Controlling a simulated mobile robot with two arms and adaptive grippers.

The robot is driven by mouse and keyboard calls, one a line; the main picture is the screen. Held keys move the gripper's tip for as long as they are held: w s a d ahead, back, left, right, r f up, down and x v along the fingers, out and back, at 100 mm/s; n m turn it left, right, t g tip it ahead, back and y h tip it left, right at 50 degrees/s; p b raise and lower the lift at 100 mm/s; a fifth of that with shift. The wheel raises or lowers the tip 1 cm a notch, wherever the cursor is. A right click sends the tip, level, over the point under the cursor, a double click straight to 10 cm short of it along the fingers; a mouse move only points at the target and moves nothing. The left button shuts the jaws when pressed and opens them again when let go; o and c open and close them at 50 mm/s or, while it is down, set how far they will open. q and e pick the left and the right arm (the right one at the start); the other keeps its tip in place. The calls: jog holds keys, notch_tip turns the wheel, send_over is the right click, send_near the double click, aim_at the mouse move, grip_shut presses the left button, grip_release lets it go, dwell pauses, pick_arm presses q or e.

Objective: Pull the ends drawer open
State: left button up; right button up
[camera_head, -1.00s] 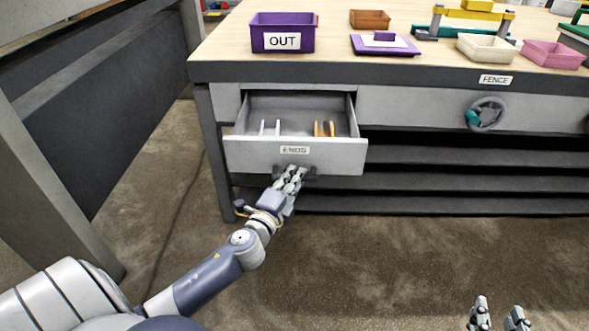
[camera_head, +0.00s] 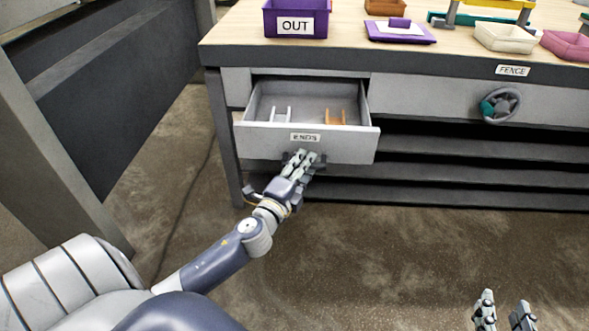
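The ends drawer (camera_head: 345,145) stands open from the left part of the bench. Its grey front carries the label ENDS (camera_head: 305,137), and its inside shows from above. A white piece (camera_head: 281,115) and an orange piece (camera_head: 335,117) are inside it. My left gripper (camera_head: 301,158) is at the middle of the drawer front, just under the label, with its fingers closed around the dark handle; the fingers cover most of the handle. My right gripper (camera_head: 504,312) is low at the right, open and empty, well away from the drawer.
The bench top holds a purple OUT bin (camera_head: 296,22), a purple tray (camera_head: 400,36), and cream (camera_head: 505,39) and pink (camera_head: 570,46) bins. A FENCE label (camera_head: 512,70) and handwheel (camera_head: 501,105) are right of the drawer. The floor in front is clear.

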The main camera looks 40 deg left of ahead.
pick_arm(q)
jog(key=s+d, duration=0.2)
jog(key=s, duration=0.9)
jog(key=shift+s, duration=0.25)
